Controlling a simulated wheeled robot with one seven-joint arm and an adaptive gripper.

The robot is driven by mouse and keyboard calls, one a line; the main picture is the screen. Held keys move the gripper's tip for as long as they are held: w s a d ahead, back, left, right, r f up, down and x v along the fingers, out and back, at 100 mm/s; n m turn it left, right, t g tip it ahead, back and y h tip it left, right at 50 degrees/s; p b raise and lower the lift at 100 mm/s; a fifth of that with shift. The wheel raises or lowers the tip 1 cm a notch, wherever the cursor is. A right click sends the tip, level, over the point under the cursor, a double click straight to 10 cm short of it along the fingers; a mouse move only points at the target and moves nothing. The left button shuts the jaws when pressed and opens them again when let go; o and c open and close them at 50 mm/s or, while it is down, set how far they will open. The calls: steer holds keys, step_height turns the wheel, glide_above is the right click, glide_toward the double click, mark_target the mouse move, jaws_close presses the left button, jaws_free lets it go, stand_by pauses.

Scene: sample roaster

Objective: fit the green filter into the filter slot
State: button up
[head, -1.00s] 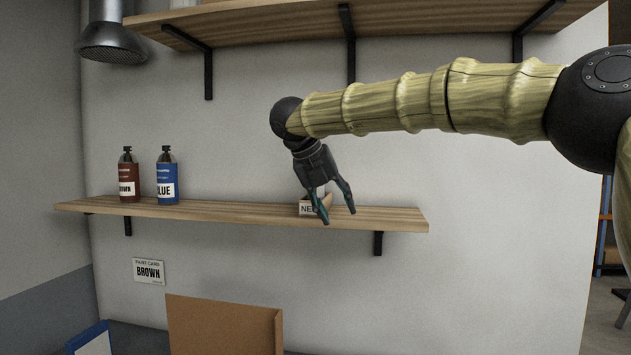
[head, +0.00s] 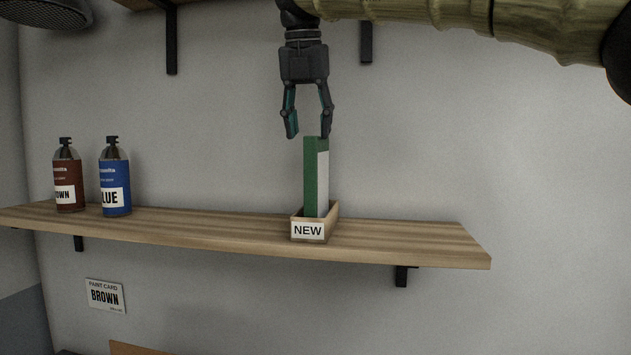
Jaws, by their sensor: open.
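The green filter (head: 310,178) stands upright in a small wooden box (head: 332,224) labelled "NEW" on the wall shelf. It is a tall, thin green frame with a pale face on its right side. My gripper (head: 308,136) points down just above the filter, with its fingers spread and nothing held. The right fingertip is close to the filter's top edge; I cannot tell whether they touch. The filter slot is not in view.
A brown bottle (head: 67,180) and a blue bottle (head: 115,180) stand at the left of the wooden shelf (head: 215,226). A "BROWN" paint card (head: 105,296) hangs on the wall below. The shelf right of the box is clear.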

mark_target(320, 160)
steer(key=x, duration=0.2)
steer(key=d+p+x, duration=0.1)
steer(key=x, duration=0.2)
steer(key=p+x, duration=0.1)
steer(key=x, duration=0.1)
steer(key=shift+w+d+f, duration=0.3)
steer(key=shift+d, duration=0.05)
steer(key=shift+a+f, duration=0.1)
steer(key=shift+f, duration=0.4)
steer(key=shift+w+f, duration=0.1)
steer(key=shift+f, duration=0.15)
jaws_close()
